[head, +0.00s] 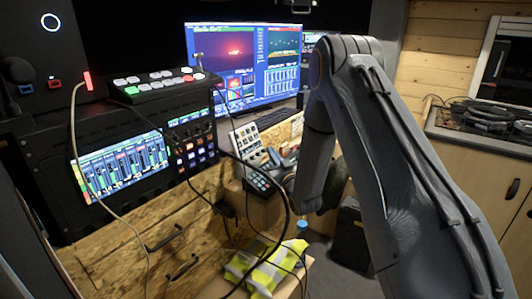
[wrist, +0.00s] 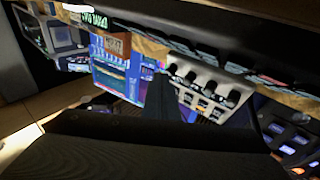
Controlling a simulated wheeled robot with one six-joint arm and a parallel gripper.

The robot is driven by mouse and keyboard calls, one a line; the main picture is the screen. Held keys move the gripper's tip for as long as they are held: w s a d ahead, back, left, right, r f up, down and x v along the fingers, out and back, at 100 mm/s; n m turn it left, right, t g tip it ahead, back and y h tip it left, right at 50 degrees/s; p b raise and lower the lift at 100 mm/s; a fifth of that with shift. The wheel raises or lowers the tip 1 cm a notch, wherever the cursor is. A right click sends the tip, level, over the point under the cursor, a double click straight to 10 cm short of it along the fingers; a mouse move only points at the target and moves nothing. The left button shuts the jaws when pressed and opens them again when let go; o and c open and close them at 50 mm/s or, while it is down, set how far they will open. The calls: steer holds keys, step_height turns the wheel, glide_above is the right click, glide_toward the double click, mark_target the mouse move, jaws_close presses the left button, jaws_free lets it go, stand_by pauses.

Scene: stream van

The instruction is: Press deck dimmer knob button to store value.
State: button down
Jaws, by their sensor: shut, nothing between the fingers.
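The deck is a pale panel (wrist: 222,79) with a row of dark knobs and lit orange and white keys, in the middle of the wrist view. In the head view the deck (head: 237,139) stands tilted below the monitor. I cannot tell which knob is the dimmer. My gripper (wrist: 160,88) shows in the wrist view as a dark narrow shape, shut and empty. Its tip appears close to the knob (wrist: 172,68) at the deck's left end; I cannot tell whether they touch. In the head view my arm hides part of the area right of the deck.
A dark keypad (head: 259,181) with a hanging cable is just below the deck. A large monitor (head: 240,62) stands behind. A rack mixer with a lit screen (head: 120,165) and a switcher (head: 160,84) are at left. A yellow vest (head: 263,268) lies low in front.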

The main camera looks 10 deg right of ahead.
steer(key=shift+s+d+r+p, duration=0.3)
steer(key=shift+s+d, duration=0.15)
stand_by(0.4)
steer(key=s+d+r+p, duration=0.2)
steer(key=s+d, duration=0.1)
steer(key=shift+s+d, duration=0.1)
stand_by(0.4)
stand_by(0.5)
steer(key=s+m+g+h, duration=0.1)
steer(key=s+g, duration=0.8)
steer(key=s, duration=1.1)
steer(key=s+a+f+m+g+h, duration=0.1)
steer(key=s+g+h, duration=0.2)
steer(key=s+g, duration=0.6)
steer(key=s, duration=1.2)
steer(key=shift+a+f+m+g, duration=0.15)
steer(key=shift+m+g, duration=0.15)
steer(key=shift+g, duration=0.1)
